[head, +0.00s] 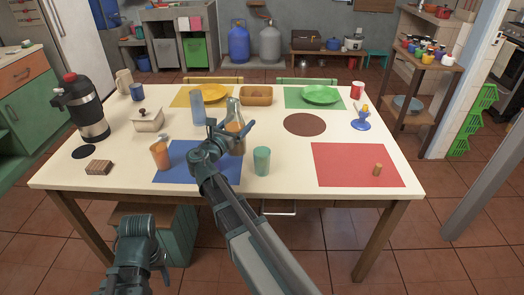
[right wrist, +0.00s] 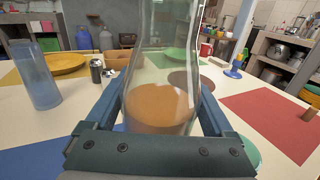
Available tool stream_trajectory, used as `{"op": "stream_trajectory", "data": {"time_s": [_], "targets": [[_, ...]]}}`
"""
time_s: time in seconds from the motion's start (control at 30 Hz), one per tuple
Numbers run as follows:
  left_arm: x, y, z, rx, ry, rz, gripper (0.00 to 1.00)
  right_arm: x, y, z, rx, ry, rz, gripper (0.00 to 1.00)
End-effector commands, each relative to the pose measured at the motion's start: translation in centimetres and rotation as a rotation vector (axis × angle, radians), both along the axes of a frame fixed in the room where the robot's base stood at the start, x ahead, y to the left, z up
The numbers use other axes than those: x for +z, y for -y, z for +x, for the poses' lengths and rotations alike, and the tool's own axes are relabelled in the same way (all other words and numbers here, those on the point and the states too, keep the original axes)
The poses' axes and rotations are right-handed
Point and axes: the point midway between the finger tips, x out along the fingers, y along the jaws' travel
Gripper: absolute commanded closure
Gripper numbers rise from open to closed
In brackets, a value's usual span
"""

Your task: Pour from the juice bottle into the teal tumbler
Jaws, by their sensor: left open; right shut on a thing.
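The juice bottle (head: 238,116) is clear glass with orange-brown juice in its lower part. It stands upright near the back right of the blue mat. My right gripper (head: 231,130) is shut around its lower body; the right wrist view shows the bottle (right wrist: 160,105) between the two fingers. The teal tumbler (head: 261,161) stands upright to the right of the bottle and nearer the front edge; its inside is hard to see. A sliver of the tumbler (right wrist: 250,150) shows behind the right finger in the wrist view. My left gripper (head: 136,272) is open, low before the table's front edge.
An orange cup (head: 160,155) and a tall blue glass (head: 197,108) stand left of the bottle. A cork (head: 377,169) stands on the red mat (head: 340,160). A white lidded pot (head: 148,121) and a dark flask (head: 85,110) are further left.

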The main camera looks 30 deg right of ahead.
Motion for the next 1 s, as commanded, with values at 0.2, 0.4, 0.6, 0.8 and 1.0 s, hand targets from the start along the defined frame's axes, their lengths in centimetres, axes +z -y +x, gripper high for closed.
{"op": "stream_trajectory", "data": {"time_s": [0.2, 0.4, 0.6, 0.8, 1.0], "targets": [[2.4, 0.0, 0.0, 0.000, 0.000, 0.000, 0.44, 2.4, 0.0, 0.0, 0.000, 0.001, -0.002, 1.00], [4.1, 0.0, 0.0, 0.000, 0.000, 0.000, 0.44, 4.2, 0.0, 0.0, 0.000, 0.001, -0.002, 1.00], [4.6, 0.0, 0.0, 0.000, 0.000, 0.000, 0.44, 4.6, 0.0, 0.0, 0.000, 0.001, -0.002, 1.00], [4.5, 0.0, 0.0, 0.000, 0.000, 0.000, 0.44, 4.5, 0.0, 0.0, 0.000, 0.001, -0.002, 1.00], [5.3, 0.0, 0.0, 0.000, 0.000, 0.000, 0.44, 5.3, 0.0, 0.0, 0.000, 0.001, -0.002, 1.00]]}}
